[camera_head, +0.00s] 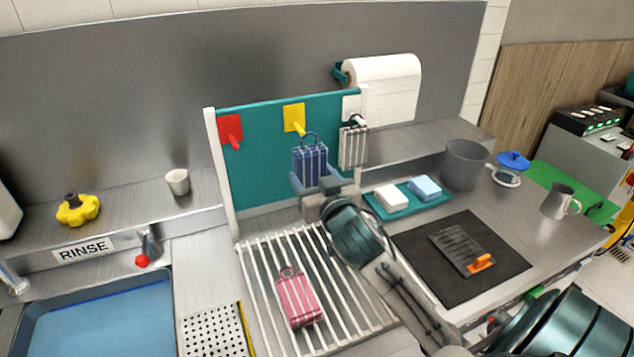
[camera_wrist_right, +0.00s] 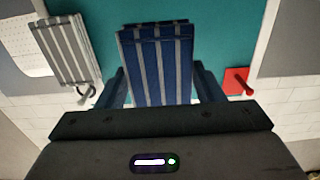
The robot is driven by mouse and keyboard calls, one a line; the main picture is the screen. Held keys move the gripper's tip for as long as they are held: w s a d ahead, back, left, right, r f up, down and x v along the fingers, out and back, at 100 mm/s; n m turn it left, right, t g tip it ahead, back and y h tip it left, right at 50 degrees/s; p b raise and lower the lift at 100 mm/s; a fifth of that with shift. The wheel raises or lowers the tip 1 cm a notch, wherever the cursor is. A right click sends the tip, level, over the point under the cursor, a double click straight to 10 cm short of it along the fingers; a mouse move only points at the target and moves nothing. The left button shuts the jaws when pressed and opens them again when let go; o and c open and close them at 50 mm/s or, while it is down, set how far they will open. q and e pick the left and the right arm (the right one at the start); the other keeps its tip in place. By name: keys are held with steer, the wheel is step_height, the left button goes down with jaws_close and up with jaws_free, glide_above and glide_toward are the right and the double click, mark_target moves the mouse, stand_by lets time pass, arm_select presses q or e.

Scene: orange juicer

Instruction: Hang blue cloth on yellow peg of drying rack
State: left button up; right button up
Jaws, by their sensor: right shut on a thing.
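The blue striped cloth (camera_head: 310,165) hangs upright in front of the teal rack panel (camera_head: 262,170), its loop at the top. My right gripper (camera_head: 320,186) is shut on its lower part. The cloth also fills the middle of the right wrist view (camera_wrist_right: 157,68), between the two fingers. The yellow peg (camera_head: 297,122) sticks out just above the cloth. The loop is close to the peg's tip; I cannot tell whether it is around the peg. The yellow peg is hidden in the right wrist view. My left gripper is not in view.
A red peg (camera_head: 231,131) at the left of the panel is empty. A grey striped cloth (camera_head: 353,148) hangs on the right peg, close beside the blue one. A pink cloth (camera_head: 298,298) lies on the white slatted rack (camera_head: 257,265). A teal tray (camera_head: 408,206) holds two sponges.

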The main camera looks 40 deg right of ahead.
steer(key=x, duration=0.7)
steer(key=shift+f+b, duration=0.4)
steer(key=shift+w+d, duration=0.1)
stand_by(0.6)
steer(key=o, duration=1)
steer(key=shift+f, duration=0.1)
